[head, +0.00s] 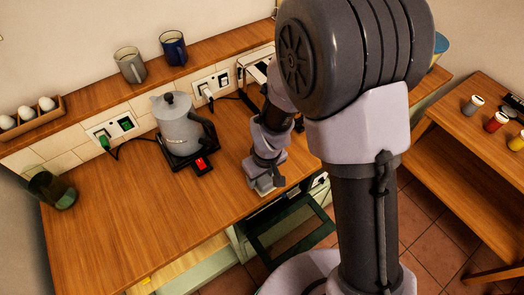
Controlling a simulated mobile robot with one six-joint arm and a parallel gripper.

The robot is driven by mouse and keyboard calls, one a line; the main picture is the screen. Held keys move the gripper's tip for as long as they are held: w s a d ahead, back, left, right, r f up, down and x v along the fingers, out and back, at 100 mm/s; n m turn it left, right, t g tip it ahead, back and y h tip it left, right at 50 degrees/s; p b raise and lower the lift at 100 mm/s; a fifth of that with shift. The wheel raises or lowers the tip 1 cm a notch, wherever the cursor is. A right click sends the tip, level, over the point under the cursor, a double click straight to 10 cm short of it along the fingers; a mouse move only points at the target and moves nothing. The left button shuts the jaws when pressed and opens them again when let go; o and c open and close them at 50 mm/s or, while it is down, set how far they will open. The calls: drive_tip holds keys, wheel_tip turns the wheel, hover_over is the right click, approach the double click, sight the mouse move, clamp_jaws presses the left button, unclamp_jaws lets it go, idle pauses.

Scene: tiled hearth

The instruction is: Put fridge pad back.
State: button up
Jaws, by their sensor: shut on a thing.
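My gripper (264,187) is at the front edge of the wooden counter (110,215), to the right of the kettle. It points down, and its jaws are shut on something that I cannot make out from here. I cannot pick out the fridge pad for sure; it may be hidden by the gripper or my arm. Below the counter edge is a pale green cabinet front (190,276), with a dark green frame (290,232) standing out from it beneath my gripper. I cannot tell what the frame belongs to.
A grey kettle (178,128) stands on a black base with a red switch (201,164). A dark green glass (52,192) is at the left. Two mugs (131,66) and an egg tray (33,113) sit on the ledge. A side table (450,135) holds small jars. Tiled floor (440,225) lies between.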

drive_tip(key=w, duration=0.6)
drive_tip(key=w+f, duration=0.1)
drive_tip(key=w, duration=0.2)
drive_tip(key=shift+w+d, duration=0.1)
drive_tip(key=shift+w, duration=0.25)
drive_tip(key=shift+w+f+b, duration=0.1)
drive_tip(key=shift+f+b, duration=0.2)
drive_tip(key=shift+f, duration=0.05)
drive_tip(key=shift+f+b, duration=0.4)
drive_tip(key=shift+f, duration=1)
drive_tip(key=shift+f, duration=0.2)
drive_tip(key=o, duration=1.4)
drive_tip(key=shift+o, duration=0.2)
